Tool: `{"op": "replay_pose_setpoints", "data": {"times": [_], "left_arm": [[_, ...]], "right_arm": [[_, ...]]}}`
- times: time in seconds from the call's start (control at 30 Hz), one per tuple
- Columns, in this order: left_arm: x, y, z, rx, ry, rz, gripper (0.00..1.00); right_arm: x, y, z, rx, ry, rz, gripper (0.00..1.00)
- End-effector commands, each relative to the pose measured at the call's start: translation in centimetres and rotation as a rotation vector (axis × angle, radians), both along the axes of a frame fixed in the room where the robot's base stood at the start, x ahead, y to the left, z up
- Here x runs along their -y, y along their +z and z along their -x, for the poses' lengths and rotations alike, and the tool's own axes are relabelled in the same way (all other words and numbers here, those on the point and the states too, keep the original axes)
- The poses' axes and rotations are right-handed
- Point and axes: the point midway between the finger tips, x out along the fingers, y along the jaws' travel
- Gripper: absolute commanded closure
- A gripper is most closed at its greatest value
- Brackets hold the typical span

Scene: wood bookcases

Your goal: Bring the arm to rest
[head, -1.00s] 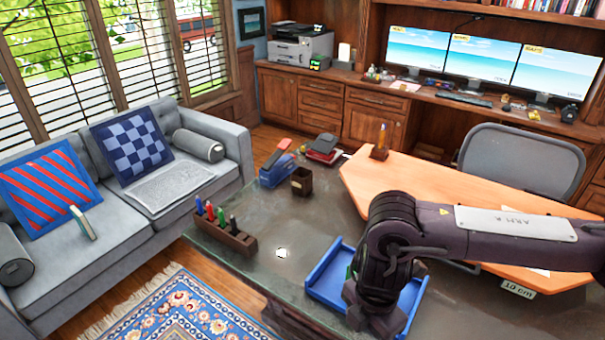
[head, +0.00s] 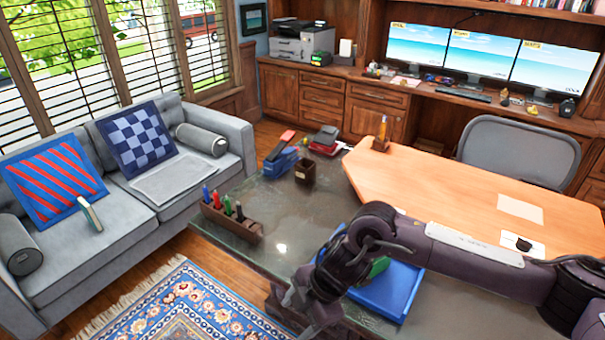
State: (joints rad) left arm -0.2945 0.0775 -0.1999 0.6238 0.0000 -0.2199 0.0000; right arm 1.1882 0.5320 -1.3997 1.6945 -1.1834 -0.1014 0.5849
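My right arm (head: 470,247) comes in from the right edge and bends down over the front of the dark desk (head: 300,225). Its lower end, with the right gripper (head: 305,300), hangs left of the blue tray (head: 392,290) and near the desk's front edge. The fingers are dark and blurred, so I cannot tell whether they are open or shut. The arm hides the tray's left part. A green object (head: 379,267) shows in the tray beside the arm. My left gripper is not in view.
A pen holder (head: 232,222), a blue stapler-like object (head: 280,160) and a dark cup (head: 305,172) stand on the desk. An orange wood top (head: 440,185) adjoins it, with an office chair (head: 520,152) behind. A grey sofa (head: 120,215) is left. The desk's middle is clear.

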Motion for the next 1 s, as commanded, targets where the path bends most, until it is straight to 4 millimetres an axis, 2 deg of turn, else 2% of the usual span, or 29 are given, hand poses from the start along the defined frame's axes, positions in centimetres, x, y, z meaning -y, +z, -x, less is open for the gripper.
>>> {"op": "replay_pose_setpoints", "data": {"times": [0.13,0.2,0.27,0.37,0.4,0.53,0.6,0.67,0.7,0.77,0.8,0.87,0.97,1.0], "left_arm": [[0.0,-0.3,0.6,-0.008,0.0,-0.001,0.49],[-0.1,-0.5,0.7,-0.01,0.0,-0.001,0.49],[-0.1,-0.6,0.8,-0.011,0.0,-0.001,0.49],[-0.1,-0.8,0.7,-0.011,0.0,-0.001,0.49],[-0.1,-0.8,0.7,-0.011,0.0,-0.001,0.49],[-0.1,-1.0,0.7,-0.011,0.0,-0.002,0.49],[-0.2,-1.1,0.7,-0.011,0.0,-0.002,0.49],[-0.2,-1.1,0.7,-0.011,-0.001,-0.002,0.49],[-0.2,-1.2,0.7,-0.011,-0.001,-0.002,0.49],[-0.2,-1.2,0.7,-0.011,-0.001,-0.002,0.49],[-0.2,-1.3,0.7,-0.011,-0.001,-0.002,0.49],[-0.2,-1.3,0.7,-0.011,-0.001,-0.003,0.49],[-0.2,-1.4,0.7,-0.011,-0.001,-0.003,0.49],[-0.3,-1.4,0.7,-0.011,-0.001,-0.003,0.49]], "right_arm": [[-4.1,-2.1,-2.5,-0.042,-0.133,-0.198,0.38],[-5.5,-3.6,-4.4,-0.062,-0.241,-0.304,0.38],[-6.0,-5.5,-6.2,-0.079,-0.353,-0.383,0.38],[-4.9,-10.1,-8.6,-0.106,-0.565,-0.476,0.38],[-3.9,-12.6,-9.1,-0.119,-0.658,-0.496,0.38],[0.8,-21.3,-8.6,-0.15,-0.943,-0.495,0.38],[3.4,-25.7,-7.0,-0.167,-1.069,-0.465,0.38],[5.7,-29.3,-5.0,-0.18,-1.166,-0.429,0.38],[7.1,-31.5,-3.5,-0.188,-1.226,-0.401,0.38],[9.2,-34.7,-0.8,-0.203,-1.307,-0.353,0.38],[10.5,-36.6,1.1,-0.212,-1.359,-0.318,0.38],[12.5,-39.4,4.3,-0.226,-1.431,-0.262,0.38],[15.6,-43.3,10.1,-0.249,-1.537,-0.162,0.38],[16.7,-44.7,12.7,-0.26,-1.574,-0.118,0.38]]}}
